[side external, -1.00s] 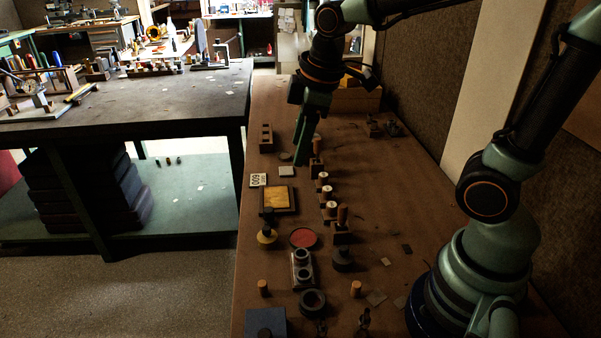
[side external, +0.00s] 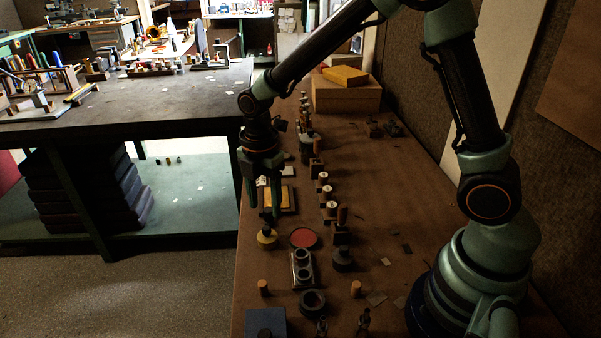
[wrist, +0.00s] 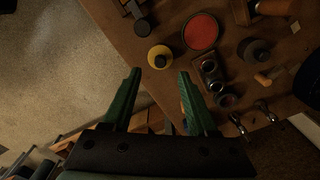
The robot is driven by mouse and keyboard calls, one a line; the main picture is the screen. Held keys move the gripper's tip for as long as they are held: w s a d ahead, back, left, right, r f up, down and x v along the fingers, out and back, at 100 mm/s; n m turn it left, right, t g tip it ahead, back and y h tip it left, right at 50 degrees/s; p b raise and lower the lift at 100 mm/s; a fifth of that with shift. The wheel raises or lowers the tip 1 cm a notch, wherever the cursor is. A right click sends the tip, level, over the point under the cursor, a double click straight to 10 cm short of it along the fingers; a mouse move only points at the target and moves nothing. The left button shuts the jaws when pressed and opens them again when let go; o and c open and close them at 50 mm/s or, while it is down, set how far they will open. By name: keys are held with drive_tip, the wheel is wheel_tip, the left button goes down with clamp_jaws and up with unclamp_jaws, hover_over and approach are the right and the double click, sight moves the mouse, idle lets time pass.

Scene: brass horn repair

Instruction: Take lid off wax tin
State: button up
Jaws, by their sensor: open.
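A small round yellow tin (side external: 267,240) with a dark knob on top, likely the wax tin, stands near the left edge of the brown bench. It also shows in the wrist view (wrist: 153,63), where its lid seam cannot be made out. My gripper (side external: 264,207) is open and empty, pointing down above the bench near the tin. In the wrist view the knob lies just ahead of the gap between my fingertips (wrist: 159,75). No contact shows. A flat round red-topped piece (side external: 303,238) lies just right of the tin.
A metal block with two round sockets (side external: 302,270) stands in front of the red piece. A dark round piece (side external: 343,259) is to its right. A dark cylinder (wrist: 140,22) stands close to the tin. The bench's right side is mostly clear.

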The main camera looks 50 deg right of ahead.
sight(266, 228)
drive_tip(key=shift+a+f, duration=0.15)
drive_tip(key=shift+f, duration=3.1)
clamp_jaws()
